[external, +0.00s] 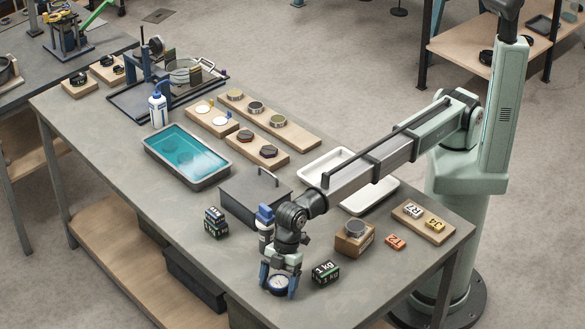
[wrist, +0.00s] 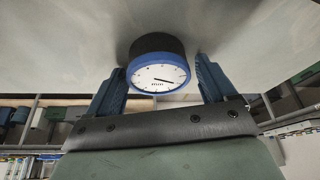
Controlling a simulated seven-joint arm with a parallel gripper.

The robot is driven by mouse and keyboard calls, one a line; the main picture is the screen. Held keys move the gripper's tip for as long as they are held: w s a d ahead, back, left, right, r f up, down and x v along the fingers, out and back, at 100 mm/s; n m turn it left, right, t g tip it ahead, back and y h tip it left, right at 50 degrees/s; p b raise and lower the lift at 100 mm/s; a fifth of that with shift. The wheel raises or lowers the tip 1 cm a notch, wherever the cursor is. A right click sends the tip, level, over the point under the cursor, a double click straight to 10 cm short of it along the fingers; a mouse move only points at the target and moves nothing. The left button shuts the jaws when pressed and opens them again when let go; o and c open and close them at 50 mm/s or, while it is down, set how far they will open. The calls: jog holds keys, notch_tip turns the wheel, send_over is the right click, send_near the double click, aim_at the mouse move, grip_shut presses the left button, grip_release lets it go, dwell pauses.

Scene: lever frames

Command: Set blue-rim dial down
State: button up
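The blue-rim dial (external: 278,284) has a white face with a black needle and a dark body. It is at the table's near edge in the external view. In the wrist view the dial (wrist: 158,74) sits between my fingers, its dark back against the grey table surface, with a soft shadow around it. My gripper (external: 279,282) points down around the dial. In the wrist view my gripper's blue fingers (wrist: 160,75) stand on either side of the dial, with a narrow gap showing, clearer on the right. The gripper looks open.
A 1 kg block (external: 325,273) stands just right of the gripper, and stacked dark blocks (external: 215,222) stand to the left. A grey lidded box (external: 252,195) is behind. A wooden block with a round piece (external: 354,238) is farther right. The table's front edge is close.

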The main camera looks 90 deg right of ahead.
jog(key=shift+o, duration=0.4)
jog(key=shift+r, duration=0.1)
jog(key=shift+r, duration=0.25)
jog(key=v, duration=1.1)
jog(key=shift+d+r, duration=0.2)
jog(key=shift+r, duration=0.05)
jog(key=shift+s, duration=0.1)
